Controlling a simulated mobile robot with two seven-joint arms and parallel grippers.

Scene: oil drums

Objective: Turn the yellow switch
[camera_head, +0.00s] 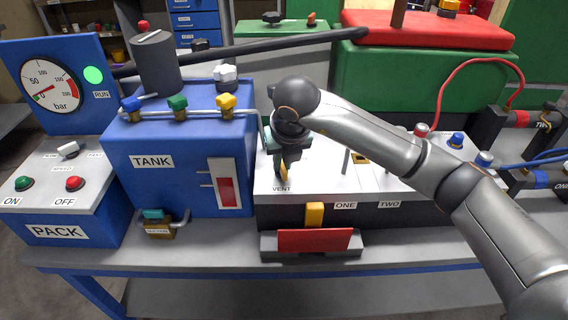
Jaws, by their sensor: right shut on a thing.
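My right gripper (284,160) comes in from the right and points down at the silver-topped panel, just above the VENT label. It is shut on a small switch (282,172) at that label; the jaws hide most of it and only a little dark and yellow shows. Other yellow parts are in view: a yellow valve knob (226,102) on the pipe over the blue TANK box, and a yellow block (314,214) on the panel's front face. My left gripper is not in view.
The blue TANK box (135,190) stands left of the panel (390,180). A gauge (50,88) and the PACK box (60,233) are further left. A red tray-like part (314,240) sits in front. A green box with a red lid (425,30) stands behind.

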